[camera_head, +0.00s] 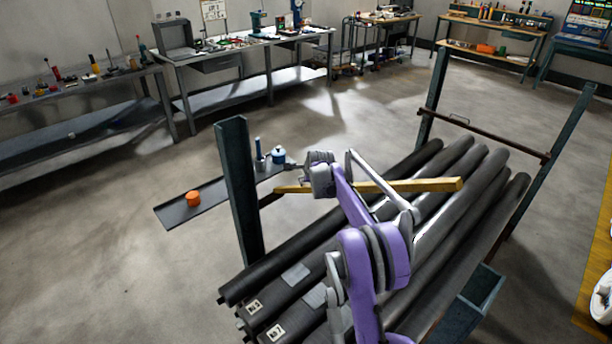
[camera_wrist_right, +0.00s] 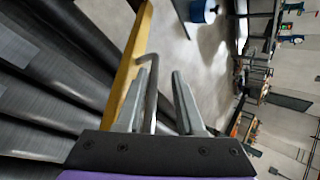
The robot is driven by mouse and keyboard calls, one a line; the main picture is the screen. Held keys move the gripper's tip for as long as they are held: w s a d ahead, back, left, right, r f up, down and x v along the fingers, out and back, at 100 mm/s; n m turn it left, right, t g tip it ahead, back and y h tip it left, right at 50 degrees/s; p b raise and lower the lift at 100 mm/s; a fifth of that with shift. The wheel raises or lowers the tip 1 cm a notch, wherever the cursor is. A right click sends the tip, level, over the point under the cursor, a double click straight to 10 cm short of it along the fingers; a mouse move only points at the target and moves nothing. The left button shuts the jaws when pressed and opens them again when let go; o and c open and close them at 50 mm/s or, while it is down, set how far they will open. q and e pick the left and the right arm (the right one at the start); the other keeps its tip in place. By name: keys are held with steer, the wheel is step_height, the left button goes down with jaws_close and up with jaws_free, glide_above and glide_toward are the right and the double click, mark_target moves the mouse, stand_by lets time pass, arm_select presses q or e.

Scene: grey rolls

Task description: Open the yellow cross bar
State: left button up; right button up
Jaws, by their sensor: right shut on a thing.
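A thin bent grey handle (camera_wrist_right: 152,65) stands off the bar. My right gripper (camera_wrist_right: 163,85) is shut on this handle, with the rod between its fingers. My left gripper is not in view.
Dark upright posts (camera_head: 238,190) stand around the rolls, with a brown bar (camera_head: 485,136) across the far end. Workbenches line the walls. The floor at left is clear.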

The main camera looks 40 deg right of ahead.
steer(key=v, duration=1)
steer(key=shift+s, duration=0.15)
